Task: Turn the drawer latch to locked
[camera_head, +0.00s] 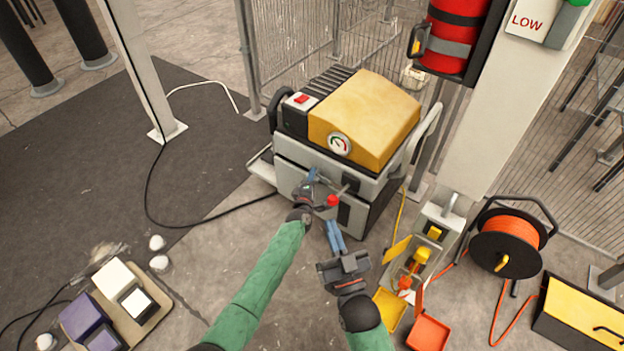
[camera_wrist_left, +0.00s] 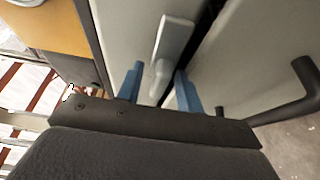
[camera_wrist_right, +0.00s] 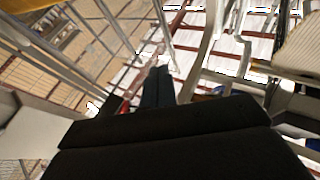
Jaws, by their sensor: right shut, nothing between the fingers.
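The grey latch (camera_wrist_left: 173,45) is a flat lever on a short round stem, on the grey front of the machine (camera_head: 365,105). In the left wrist view it lies across the seam between two grey panels, its lever tilted slightly from the picture's vertical. My left gripper (camera_head: 311,176) is open at the machine's front. Its blue fingers (camera_wrist_left: 160,88) stand either side of the latch stem, with gaps showing. In the head view the latch is not clear behind the gripper. My right gripper (camera_head: 335,237) is shut and empty, below and right of the left one.
A black bar handle (camera_wrist_left: 308,85) sticks out right of the latch. A red knob (camera_head: 332,200) shows close to both grippers. Orange and yellow bins (camera_head: 428,333) and a cable reel (camera_head: 507,240) stand to the right. The floor left of the machine is mostly open, crossed by a black cable.

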